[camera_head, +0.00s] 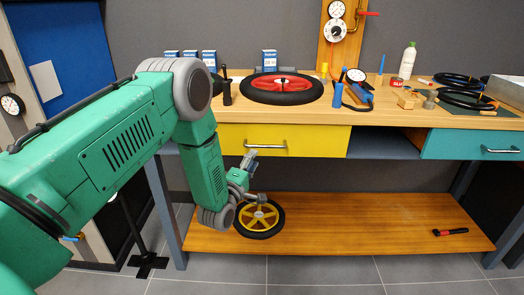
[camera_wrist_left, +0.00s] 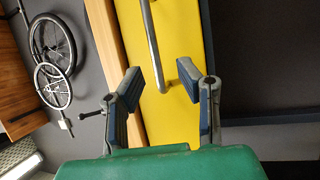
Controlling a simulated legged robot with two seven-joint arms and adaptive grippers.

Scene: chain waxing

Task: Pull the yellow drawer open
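The yellow drawer (camera_head: 315,143) is under the left part of the bench top and looks closed, its front in line with the bench. Its metal bar handle (camera_head: 270,148) is on the front; in the left wrist view the handle (camera_wrist_left: 153,45) runs down the yellow front (camera_wrist_left: 187,35). My left gripper (camera_head: 250,158) is in front of the drawer, near the handle's left end. In the left wrist view the gripper (camera_wrist_left: 160,78) is open, with the handle's near end showing between its two fingers. Neither finger is visibly closed on it. My right gripper is not in view.
The bench top holds a red-rimmed wheel (camera_head: 283,86), a white bottle (camera_head: 409,60) and tools. A teal drawer (camera_head: 470,144) is at the right. The lower shelf (camera_head: 340,222) holds a yellow-spoked wheel (camera_head: 259,216) and a red-and-black tool (camera_head: 451,232). The floor in front is clear.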

